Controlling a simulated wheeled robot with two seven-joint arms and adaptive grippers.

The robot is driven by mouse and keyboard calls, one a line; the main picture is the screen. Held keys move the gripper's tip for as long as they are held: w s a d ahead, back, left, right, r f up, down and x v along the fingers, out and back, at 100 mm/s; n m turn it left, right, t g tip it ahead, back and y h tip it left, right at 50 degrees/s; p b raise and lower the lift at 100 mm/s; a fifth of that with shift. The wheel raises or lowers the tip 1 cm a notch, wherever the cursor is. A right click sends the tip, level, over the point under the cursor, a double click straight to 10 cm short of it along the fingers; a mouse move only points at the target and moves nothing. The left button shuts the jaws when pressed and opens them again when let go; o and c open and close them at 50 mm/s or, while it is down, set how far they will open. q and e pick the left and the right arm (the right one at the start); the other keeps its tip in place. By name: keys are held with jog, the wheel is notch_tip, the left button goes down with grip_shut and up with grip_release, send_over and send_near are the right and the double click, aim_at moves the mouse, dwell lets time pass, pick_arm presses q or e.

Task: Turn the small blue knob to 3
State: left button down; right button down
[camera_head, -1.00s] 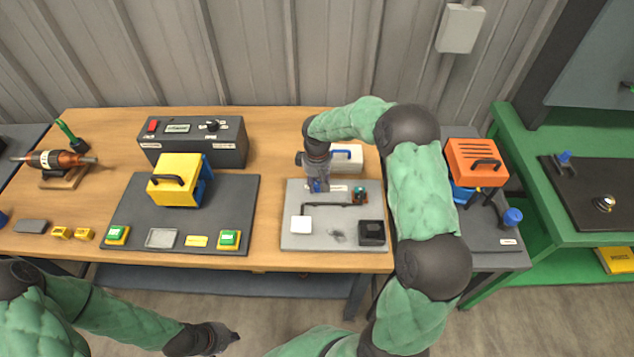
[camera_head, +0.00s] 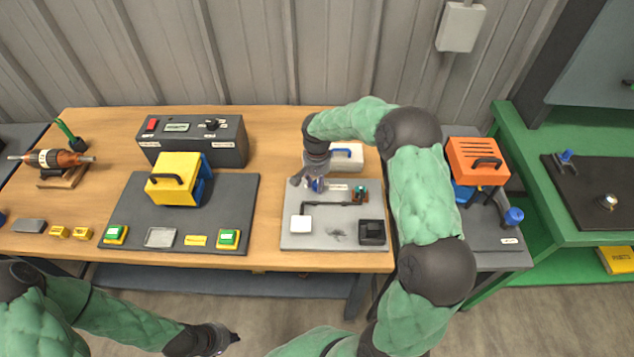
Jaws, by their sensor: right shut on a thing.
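The small blue knob (camera_head: 319,185) is at the back left of the light grey board (camera_head: 350,240). My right gripper (camera_head: 312,186) reaches down over it from behind and is shut on it. The fingers hide much of the knob, and I cannot read any number or pointer there. My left gripper (camera_head: 232,338) hangs in front of the bench near the bottom of the view, away from the board. It is too small and dark to tell whether it is open.
A white case with a blue handle (camera_head: 346,157) stands close behind. A yellow-blue unit (camera_head: 175,180) stands to the left.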

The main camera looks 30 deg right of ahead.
jog(key=m, duration=0.4)
jog(key=shift+m+b, duration=0.3)
jog(key=shift+m, duration=2)
jog(key=c, duration=0.9)
grip_release()
notch_tip(320, 180, up, 12)
jog(key=shift+f, duration=0.1)
